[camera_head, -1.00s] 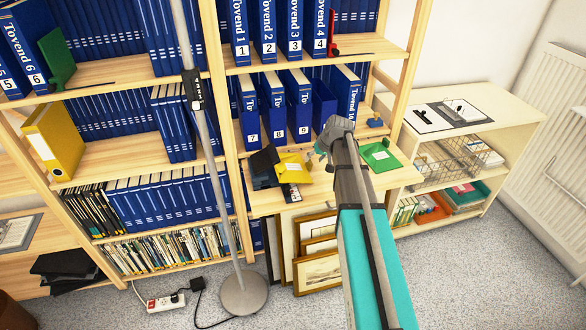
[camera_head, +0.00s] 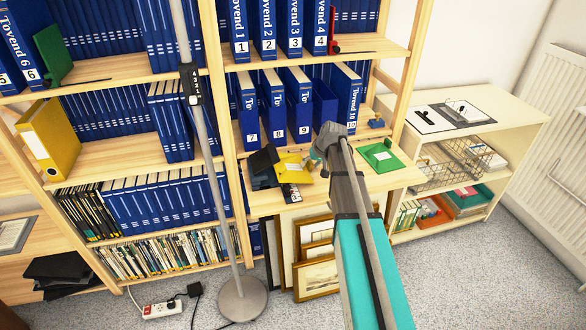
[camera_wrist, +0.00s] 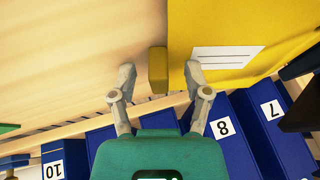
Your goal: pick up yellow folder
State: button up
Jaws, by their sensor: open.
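The yellow folder (camera_head: 293,167) lies on the wooden desk shelf below the blue binders. In the wrist view, its yellow face with a white label (camera_wrist: 226,58) fills the upper right. A small yellow block (camera_wrist: 158,62) shows beside its left edge; I cannot tell whether it is part of the folder. My gripper (camera_wrist: 160,76) is open, with the block between its fingertips and the right fingertip overlapping the folder's edge. In the head view my gripper (camera_head: 318,155) is just right of the folder; its fingers are mostly hidden by the arm. Contact cannot be told.
A larger yellow binder (camera_head: 52,140) stands on the left shelf. Black items (camera_head: 263,167) lie left of the folder, and a green item (camera_head: 380,156) lies to the right. Blue binders (camera_head: 300,105) stand close behind. A grey pole (camera_head: 212,170) rises in front of the left shelves.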

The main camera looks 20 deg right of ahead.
grip_shut()
dwell(0.3)
jog(key=shift+r, duration=0.15)
dwell(0.3)
notch_tip(320, 180, up, 4)
jog(key=p, duration=0.3)
jog(key=shift+f+p, duration=0.25)
jog(key=shift+p, duration=0.15)
jog(key=s+d, duration=0.3)
jog(key=s, duration=0.2)
jog(key=s+d, duration=0.3)
jog(key=s, duration=0.2)
jog(key=s+d, duration=0.3)
jog(key=s, duration=0.2)
jog(key=shift+d+f, duration=0.15)
jog(key=shift+d, duration=0.25)
jog(key=shift+d, duration=0.1)
